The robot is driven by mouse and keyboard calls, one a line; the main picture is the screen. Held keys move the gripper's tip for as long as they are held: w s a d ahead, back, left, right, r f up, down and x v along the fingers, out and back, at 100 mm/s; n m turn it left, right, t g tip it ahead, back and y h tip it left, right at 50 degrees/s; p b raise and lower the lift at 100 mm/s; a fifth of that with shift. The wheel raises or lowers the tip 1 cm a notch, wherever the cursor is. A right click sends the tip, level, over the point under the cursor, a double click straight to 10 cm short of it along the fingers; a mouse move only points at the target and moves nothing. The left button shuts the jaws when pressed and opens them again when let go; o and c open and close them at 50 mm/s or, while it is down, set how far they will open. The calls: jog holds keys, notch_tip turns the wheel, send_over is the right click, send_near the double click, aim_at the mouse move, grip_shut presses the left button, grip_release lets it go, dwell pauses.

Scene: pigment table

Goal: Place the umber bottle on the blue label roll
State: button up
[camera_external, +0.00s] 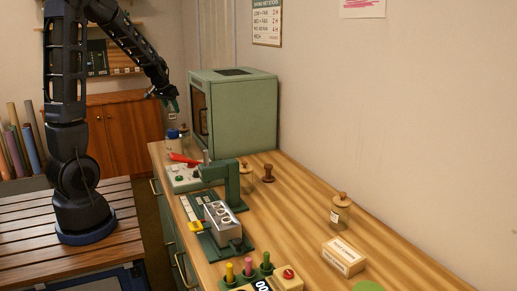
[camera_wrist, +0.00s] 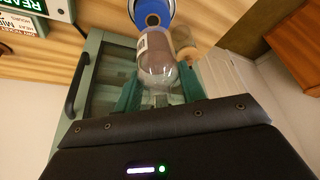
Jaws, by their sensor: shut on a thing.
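My gripper (camera_external: 169,102) is shut on a clear bottle with dull brown contents and a pale label, which I take to be the umber bottle (camera_wrist: 157,60). In the wrist view the bottle sits between the two green fingers (camera_wrist: 160,90). The blue label roll (camera_external: 172,133) stands at the far left end of the table, below my gripper in the external view. In the wrist view the blue roll (camera_wrist: 153,8) shows at the top edge, just beyond the bottle's end and partly cut off. The bottle looks apart from the roll in the external view.
A green cabinet oven (camera_external: 240,110) stands right of the roll. A small corked jar (camera_wrist: 187,54) stands close to the roll. A red object (camera_external: 184,158), a green press (camera_external: 230,182) and a metal block (camera_external: 222,222) lie nearer along the table.

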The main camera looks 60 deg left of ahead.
aim_at(173, 116)
jog(key=shift+f, duration=2.05)
jog(key=shift+f, duration=0.15)
jog(key=o, duration=1)
jog(key=shift+o, duration=0.2)
jog(key=v, duration=1.2)
jog(key=shift+r, duration=0.2)
